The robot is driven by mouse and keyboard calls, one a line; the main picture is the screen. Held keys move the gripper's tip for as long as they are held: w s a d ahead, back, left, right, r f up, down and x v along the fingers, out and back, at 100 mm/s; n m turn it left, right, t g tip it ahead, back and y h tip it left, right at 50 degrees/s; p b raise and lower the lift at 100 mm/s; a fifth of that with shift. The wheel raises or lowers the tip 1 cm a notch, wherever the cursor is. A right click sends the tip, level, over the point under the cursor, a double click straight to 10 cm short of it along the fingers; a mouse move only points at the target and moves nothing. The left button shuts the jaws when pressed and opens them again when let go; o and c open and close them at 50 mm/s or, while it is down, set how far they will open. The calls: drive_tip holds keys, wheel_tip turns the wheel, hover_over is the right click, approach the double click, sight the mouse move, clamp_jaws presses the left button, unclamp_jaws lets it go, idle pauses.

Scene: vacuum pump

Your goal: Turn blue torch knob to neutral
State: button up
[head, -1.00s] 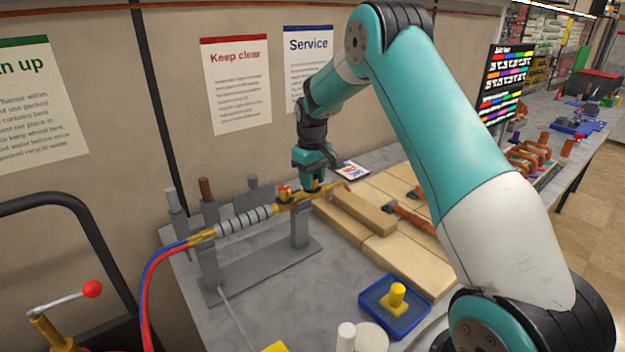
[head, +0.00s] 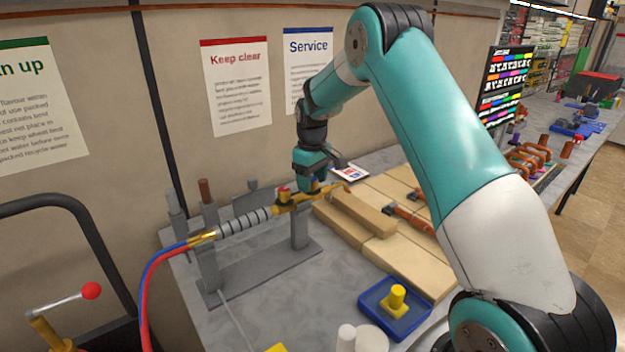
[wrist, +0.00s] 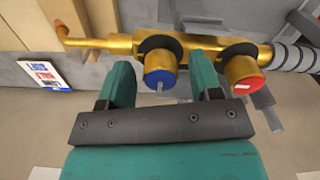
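The brass torch (head: 290,200) lies across a grey stand and runs to a ribbed grey grip. In the wrist view its body (wrist: 110,44) carries a brass knob with a blue face, the blue torch knob (wrist: 160,78). A pale pointer mark shows at the blue face's lower edge. A red-faced knob (wrist: 243,84) sits to its right; it also shows in the head view (head: 284,190). My gripper (wrist: 161,72) is open, with one finger on each side of the blue knob and visible gaps. In the head view my gripper (head: 313,180) is over the torch and mostly hides the blue knob.
Red and blue hoses (head: 150,275) run off the torch's rear. Tan blocks (head: 362,212) lie right of the torch. A blue tray (head: 375,322) with a yellow part is in front. The wall is close behind.

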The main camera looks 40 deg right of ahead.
wheel_tip(320, 180, up, 17)
drive_tip(key=b, duration=0.3)
drive_tip(key=shift+r, duration=0.2)
idle(0.5)
